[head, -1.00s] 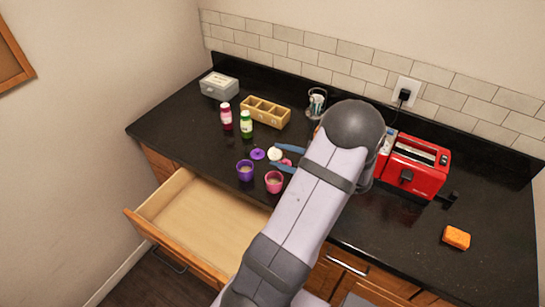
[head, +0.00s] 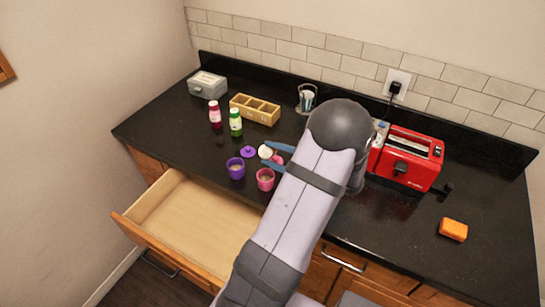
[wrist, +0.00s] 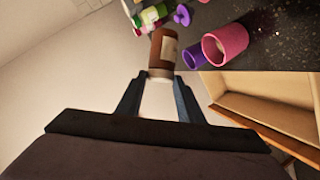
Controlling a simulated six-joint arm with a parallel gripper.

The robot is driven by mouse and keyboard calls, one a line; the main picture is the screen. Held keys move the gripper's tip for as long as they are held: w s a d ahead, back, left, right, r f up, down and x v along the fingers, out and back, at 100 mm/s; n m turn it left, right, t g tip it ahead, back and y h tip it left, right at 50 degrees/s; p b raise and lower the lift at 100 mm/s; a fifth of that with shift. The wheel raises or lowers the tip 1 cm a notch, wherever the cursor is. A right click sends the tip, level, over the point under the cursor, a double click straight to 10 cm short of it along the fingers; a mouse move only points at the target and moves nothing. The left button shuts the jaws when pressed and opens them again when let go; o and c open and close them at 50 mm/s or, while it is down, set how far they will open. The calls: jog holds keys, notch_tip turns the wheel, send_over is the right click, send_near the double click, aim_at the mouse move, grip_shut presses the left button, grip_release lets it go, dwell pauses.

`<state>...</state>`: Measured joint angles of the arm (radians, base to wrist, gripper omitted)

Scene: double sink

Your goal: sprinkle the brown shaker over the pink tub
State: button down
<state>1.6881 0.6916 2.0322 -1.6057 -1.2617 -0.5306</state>
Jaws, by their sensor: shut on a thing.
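My gripper (head: 266,155) is shut on the brown shaker (wrist: 165,50), above the counter just behind the pink tub (head: 265,186). In the wrist view the shaker is brown with a light label. Its pale end lies between the fingertips (wrist: 160,80). In the head view only a pale round end of the shaker (head: 264,151) shows; its exact tilt cannot be told. The pink tub stands open on the counter with pale contents. It also shows in the wrist view (wrist: 232,40), to the right of the shaker and apart from it.
A purple tub (head: 235,171) stands left of the pink tub, with a purple lid (head: 248,152) behind it. Two bottles (head: 236,124) stand farther back. An open drawer (head: 200,220) is in front. A red toaster (head: 408,160) stands right.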

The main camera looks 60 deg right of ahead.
jog(key=shift+f+n+t+h+b, duration=0.35)
jog(key=shift+f+b, duration=0.25)
jog(key=shift+b, duration=0.85)
notch_tip(320, 180, down, 3)
jog(key=n+t+h+b, duration=0.1)
jog(key=n+b, duration=0.2)
jog(key=b, duration=0.7)
jog(key=shift+r, duration=0.15)
notch_tip(320, 180, down, 2)
jog(key=n+t+b, duration=0.1)
jog(key=n+b, duration=0.1)
jog(key=b, duration=0.4)
jog(key=n+t+b, duration=0.1)
jog(key=b, duration=0.5)
jog(key=shift+n+h, duration=0.35)
jog(key=shift+a+b, duration=0.1)
jog(key=shift+b, duration=0.4)
jog(key=shift+r, duration=0.1)
